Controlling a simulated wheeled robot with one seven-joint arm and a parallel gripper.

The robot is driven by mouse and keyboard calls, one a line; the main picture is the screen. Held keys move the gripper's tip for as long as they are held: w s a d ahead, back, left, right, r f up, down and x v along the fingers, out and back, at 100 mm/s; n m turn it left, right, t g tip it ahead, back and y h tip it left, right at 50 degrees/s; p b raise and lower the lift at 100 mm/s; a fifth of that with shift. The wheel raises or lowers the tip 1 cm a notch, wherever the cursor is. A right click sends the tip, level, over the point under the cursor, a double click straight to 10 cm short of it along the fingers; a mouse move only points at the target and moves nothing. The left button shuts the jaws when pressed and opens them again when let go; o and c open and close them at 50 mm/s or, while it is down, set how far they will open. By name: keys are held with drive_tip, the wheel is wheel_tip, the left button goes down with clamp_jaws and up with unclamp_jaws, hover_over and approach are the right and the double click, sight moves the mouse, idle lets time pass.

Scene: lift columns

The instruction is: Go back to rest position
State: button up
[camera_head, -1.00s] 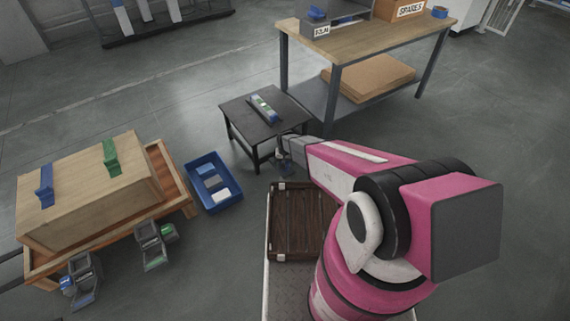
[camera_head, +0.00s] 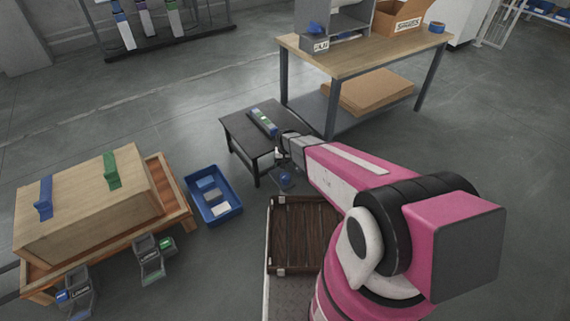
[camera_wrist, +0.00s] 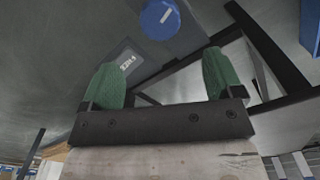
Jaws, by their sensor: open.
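My gripper (camera_head: 281,157) is at the end of my pink and white arm, beside the near right edge of the small black table. In the wrist view my gripper (camera_wrist: 166,85) shows two green fingertips spread wide apart, with nothing between them. A blue round item (camera_wrist: 160,18) lies beyond the fingertips in that view. In the head view a small blue item (camera_head: 286,179) shows just below the gripper, and what holds it is too small to tell.
The small black table (camera_head: 240,132) carries a long block with coloured parts (camera_head: 263,122). A workbench (camera_head: 375,50) stands behind it. A blue bin (camera_head: 196,203) is on the floor. A wooden box (camera_head: 85,205) is at left. A brown slatted crate (camera_head: 300,235) sits in front.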

drive_tip(key=s+d+r, duration=0.6)
drive_tip(key=r, duration=0.4)
drive_tip(key=s+d+r, duration=0.6)
drive_tip(key=r, duration=0.4)
drive_tip(key=s+d+r+m, duration=0.1)
drive_tip(key=s+d+r, duration=0.5)
drive_tip(key=r, duration=0.5)
drive_tip(key=shift+s+d, duration=0.3)
drive_tip(key=shift+d, duration=0.25)
